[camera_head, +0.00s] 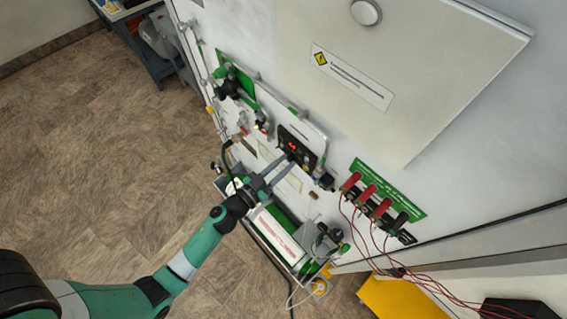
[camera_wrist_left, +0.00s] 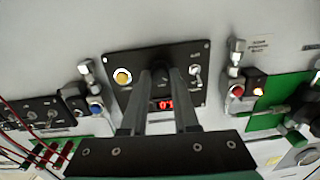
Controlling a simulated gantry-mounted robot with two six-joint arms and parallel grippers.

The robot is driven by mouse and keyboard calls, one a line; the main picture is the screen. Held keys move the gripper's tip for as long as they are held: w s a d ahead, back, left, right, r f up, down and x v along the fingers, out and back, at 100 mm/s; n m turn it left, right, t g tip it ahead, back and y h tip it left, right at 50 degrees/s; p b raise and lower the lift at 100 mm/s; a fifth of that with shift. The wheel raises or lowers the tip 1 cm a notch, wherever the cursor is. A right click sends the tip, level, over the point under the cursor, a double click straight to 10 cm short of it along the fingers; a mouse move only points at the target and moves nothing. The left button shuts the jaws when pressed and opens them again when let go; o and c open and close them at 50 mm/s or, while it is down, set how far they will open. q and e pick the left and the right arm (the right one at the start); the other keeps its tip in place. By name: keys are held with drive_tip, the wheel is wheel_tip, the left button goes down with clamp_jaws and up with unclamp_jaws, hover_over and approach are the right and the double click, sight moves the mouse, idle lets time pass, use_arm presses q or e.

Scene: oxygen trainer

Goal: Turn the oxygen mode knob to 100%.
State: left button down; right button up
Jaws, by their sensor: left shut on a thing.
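The black control panel (camera_head: 299,140) with a lit red display is on the white trainer wall in the head view. The panel (camera_wrist_left: 130,59) fills the middle of the left wrist view, and its red display (camera_wrist_left: 166,104) shows between my fingers. My left gripper (camera_wrist_left: 160,74) reaches the panel face and is shut on the oxygen mode knob, which the fingers mostly hide. I cannot read the knob's setting. In the head view my left gripper (camera_head: 286,163) touches the panel's lower area. My right gripper is in neither view.
A yellow button (camera_wrist_left: 122,76) and a toggle switch (camera_wrist_left: 195,73) flank my fingers. Valves with a blue knob (camera_wrist_left: 96,108) and a red knob (camera_wrist_left: 237,91) stand out on both sides. Red plugs (camera_head: 367,190) with loose wires are at right.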

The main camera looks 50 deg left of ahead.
use_arm(q)
drive_tip(key=shift+m, duration=0.3)
drive_tip(key=m, duration=0.4)
drive_tip(key=shift+m, duration=0.3)
drive_tip(key=m, duration=0.5)
drive_tip(key=shift+m, duration=0.3)
drive_tip(key=c, duration=0.7)
unclamp_jaws()
drive_tip(key=s, duration=1.1)
drive_tip(key=shift+s+d+f, duration=0.15)
drive_tip(key=shift+s+d, duration=0.1)
drive_tip(key=shift+s, duration=0.1)
